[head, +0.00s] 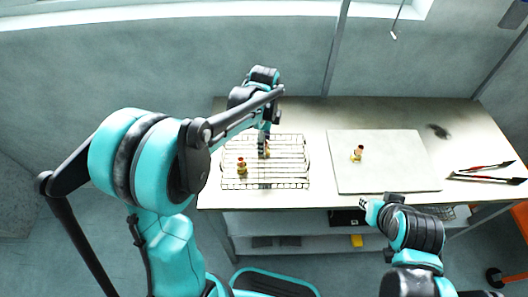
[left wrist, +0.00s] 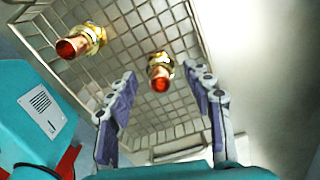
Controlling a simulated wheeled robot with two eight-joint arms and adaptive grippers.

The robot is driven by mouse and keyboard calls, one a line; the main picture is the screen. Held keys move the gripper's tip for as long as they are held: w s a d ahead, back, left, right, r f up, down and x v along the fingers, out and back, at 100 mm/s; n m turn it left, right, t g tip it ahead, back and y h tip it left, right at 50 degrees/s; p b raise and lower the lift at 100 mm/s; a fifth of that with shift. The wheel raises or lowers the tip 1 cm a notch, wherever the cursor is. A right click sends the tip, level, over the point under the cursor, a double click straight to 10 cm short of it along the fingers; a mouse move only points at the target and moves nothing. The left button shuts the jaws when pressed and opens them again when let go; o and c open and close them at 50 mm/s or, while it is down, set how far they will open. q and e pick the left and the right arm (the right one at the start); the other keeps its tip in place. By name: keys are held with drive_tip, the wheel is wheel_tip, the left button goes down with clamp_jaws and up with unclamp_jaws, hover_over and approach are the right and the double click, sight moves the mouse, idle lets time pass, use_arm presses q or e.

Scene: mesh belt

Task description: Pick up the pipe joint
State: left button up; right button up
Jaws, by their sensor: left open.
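Two brass-and-copper pipe joints are in the wire mesh basket (head: 308,170). One pipe joint (head: 242,167) stands at the left, and it also shows in the left wrist view (left wrist: 80,42). The other pipe joint (left wrist: 161,72) lies between the open fingers of my left gripper (left wrist: 159,84) in that view; contact cannot be told. In the head view my left gripper (head: 264,142) points down over the basket and partly hides this joint. A third pipe joint (head: 357,153) is on the white board. My right gripper (head: 364,204) is by the table's front edge, its fingers too small to judge.
The white board (head: 390,175) lies right of the basket on the table (head: 318,120). Red-and-black tools (head: 485,172) lie at the table's right end. A shelf (head: 290,226) with dark items and a yellow one runs below. The basket's wire rim surrounds the joints.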

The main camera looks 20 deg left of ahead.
use_arm(q)
drive_tip(key=shift+d+f, duration=0.1)
drive_tip(key=shift+f, duration=0.8)
drive_tip(key=shift+r, duration=0.1)
drive_tip(key=shift+c, duration=0.2)
clamp_jaws()
